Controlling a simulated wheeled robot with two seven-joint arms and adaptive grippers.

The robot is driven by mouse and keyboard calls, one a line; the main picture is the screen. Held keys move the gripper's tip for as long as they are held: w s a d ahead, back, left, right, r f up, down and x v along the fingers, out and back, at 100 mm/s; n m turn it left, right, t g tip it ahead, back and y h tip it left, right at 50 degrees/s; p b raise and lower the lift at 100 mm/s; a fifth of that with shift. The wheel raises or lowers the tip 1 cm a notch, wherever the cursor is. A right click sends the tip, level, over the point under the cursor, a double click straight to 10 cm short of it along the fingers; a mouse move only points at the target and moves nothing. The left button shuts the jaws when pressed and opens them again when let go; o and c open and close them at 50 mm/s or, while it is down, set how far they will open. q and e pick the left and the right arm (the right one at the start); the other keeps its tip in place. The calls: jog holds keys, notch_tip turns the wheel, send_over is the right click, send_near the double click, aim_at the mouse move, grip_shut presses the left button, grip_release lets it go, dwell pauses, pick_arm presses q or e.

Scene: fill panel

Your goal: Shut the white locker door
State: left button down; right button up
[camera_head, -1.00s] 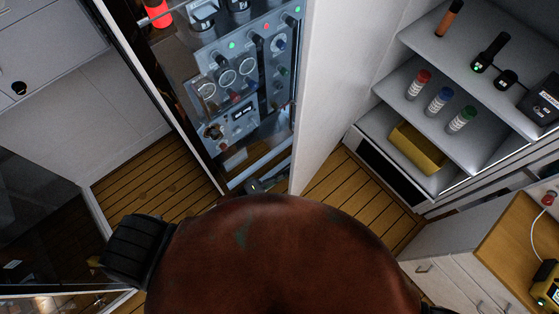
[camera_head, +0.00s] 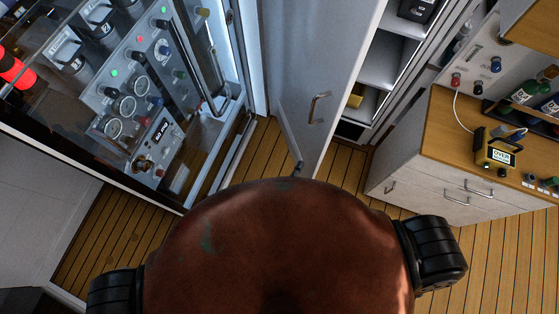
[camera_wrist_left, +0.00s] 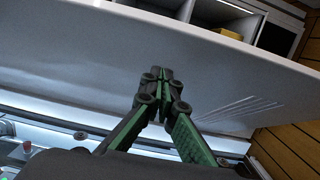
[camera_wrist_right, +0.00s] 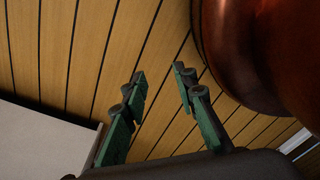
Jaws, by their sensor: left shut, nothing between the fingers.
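The white locker door (camera_head: 335,65) stands partly open in the head view, its face with a metal handle (camera_head: 318,106) turned toward me. The locker's shelves (camera_head: 388,62) show past its right edge. My left gripper (camera_head: 297,167) is a small dark shape at the door's lower edge, mostly hidden behind my red-brown body. In the left wrist view, the shut, empty left gripper (camera_wrist_left: 160,74) points at the door's white surface (camera_wrist_left: 85,55); I cannot tell whether it touches. My right gripper (camera_wrist_right: 160,76) is open and empty above the plank floor.
A glass-fronted instrument cabinet (camera_head: 150,110) stands at left. At right, a wood-topped counter with white drawers (camera_head: 450,195) carries a yellow device (camera_head: 495,150). Plank floor (camera_head: 345,165) shows between the door and the drawers. In the right wrist view, a pale panel edge (camera_wrist_right: 40,140) lies at left.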

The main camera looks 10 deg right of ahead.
jog(key=shift+s+d+f, duration=0.1)
jog(key=shift+s+f, duration=0.05)
jog(key=shift+s, duration=0.1)
dwell(0.6)
